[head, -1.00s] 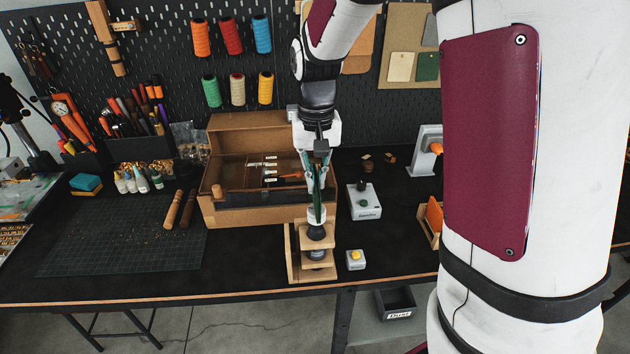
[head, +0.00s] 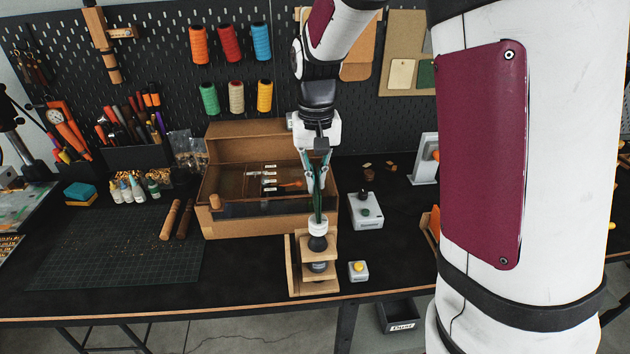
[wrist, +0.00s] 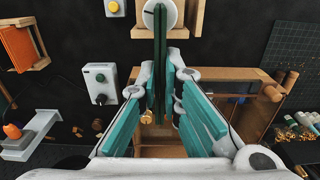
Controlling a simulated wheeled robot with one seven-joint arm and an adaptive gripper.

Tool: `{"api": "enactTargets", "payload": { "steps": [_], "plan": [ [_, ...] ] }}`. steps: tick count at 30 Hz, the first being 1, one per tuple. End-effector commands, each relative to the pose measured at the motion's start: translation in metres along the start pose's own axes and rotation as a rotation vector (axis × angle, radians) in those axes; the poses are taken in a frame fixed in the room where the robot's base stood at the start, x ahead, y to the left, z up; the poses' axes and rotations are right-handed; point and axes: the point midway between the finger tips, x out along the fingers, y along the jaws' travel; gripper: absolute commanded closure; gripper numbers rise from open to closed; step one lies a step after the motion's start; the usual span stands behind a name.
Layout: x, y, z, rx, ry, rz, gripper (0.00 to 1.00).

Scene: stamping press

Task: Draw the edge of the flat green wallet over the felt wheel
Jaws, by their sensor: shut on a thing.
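The flat green wallet (head: 318,206) hangs edge-on and upright from my gripper (head: 316,178) in the head view. In the wrist view, the wallet (wrist: 160,55) is a thin dark green strip between the teal finger pads of my gripper (wrist: 158,85), which is shut on it. The white felt wheel (head: 317,229) sits at the top of a wooden stand (head: 301,275), right below the wallet. The wheel also shows in the wrist view (wrist: 162,12), at the wallet's far end. The wallet's lower edge meets or nearly meets the wheel; I cannot tell if they touch.
A white control box (head: 365,211) with a green button and a small box with a yellow button (head: 358,271) stand right of the stand. A cardboard-brown open case (head: 250,227) is behind left. A cutting mat (head: 110,262) with wooden tools lies left.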

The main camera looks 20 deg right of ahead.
Motion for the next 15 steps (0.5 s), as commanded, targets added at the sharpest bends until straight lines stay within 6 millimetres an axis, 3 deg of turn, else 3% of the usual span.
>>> {"api": "enactTargets", "payload": {
  "steps": [9,15],
  "plan": [
    [-0.001,0.000,-0.001,0.000,0.002,0.000,1.00],
    [-0.018,0.000,0.000,-0.001,0.003,0.000,1.00]
  ]
}}
